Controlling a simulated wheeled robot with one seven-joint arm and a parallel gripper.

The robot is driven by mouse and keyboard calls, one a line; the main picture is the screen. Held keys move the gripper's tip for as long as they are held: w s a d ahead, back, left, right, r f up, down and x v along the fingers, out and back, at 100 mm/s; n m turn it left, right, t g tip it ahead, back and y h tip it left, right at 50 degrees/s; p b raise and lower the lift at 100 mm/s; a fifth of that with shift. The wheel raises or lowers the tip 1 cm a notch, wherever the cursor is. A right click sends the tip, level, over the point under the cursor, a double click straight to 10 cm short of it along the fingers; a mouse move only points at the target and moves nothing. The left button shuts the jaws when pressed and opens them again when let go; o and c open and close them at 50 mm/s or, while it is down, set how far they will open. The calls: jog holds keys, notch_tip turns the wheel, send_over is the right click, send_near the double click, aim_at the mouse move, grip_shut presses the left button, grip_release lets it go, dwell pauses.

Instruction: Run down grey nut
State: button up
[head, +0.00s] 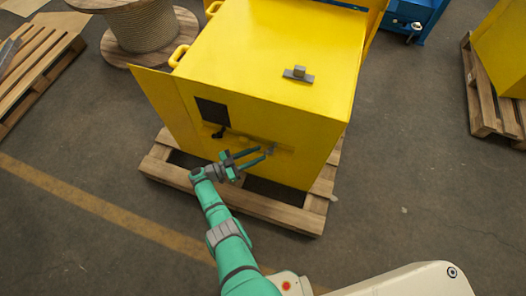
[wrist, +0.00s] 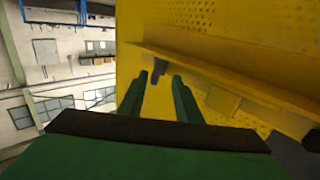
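My green gripper (head: 261,153) is at the front of a yellow machine housing (head: 225,125), its two fingers apart. In the wrist view the fingers (wrist: 160,78) also stand apart, with a gap between their tips. A small grey part (wrist: 158,68), which looks like the nut, shows in line with that gap. In the head view a small grey spot (head: 270,149) shows just beyond the fingertips against the yellow front. I cannot tell whether the fingers touch it. Its thread or stud is too small to make out.
The housing stands on a wooden pallet (head: 168,172). A grey block on a plate (head: 298,74) sits on its top. A dark opening (head: 212,111) is left of my gripper. A yellow ledge (wrist: 225,78) runs along the right in the wrist view. The floor in front is clear.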

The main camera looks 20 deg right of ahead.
jog(key=s+a, duration=0.1)
jog(key=a, duration=0.5)
jog(key=shift+a, duration=0.35)
jog(key=shift+s, duration=0.1)
jog(key=s+d+r+n+t+y, duration=0.2)
jog(key=s+d+n+t+y, duration=0.35)
jog(key=s+t, duration=0.5)
jog(key=s+a+r+n+y, duration=0.3)
jog(key=s+r+y, duration=0.1)
jog(key=s+r, duration=0.3)
jog(key=s+a+r+n+t+y, duration=0.1)
jog(key=s+a+r+n+y, duration=0.2)
jog(key=s+r, duration=0.5)
jog(key=s+a+r+n+y, duration=0.2)
jog(key=s+r+n+y, duration=0.2)
jog(key=s+r, duration=0.3)
jog(key=shift+s+a+r+t+y, duration=0.4)
jog(key=shift+s+y, duration=0.25)
jog(key=shift+s, duration=0.8)
jog(key=shift+n, duration=0.25)
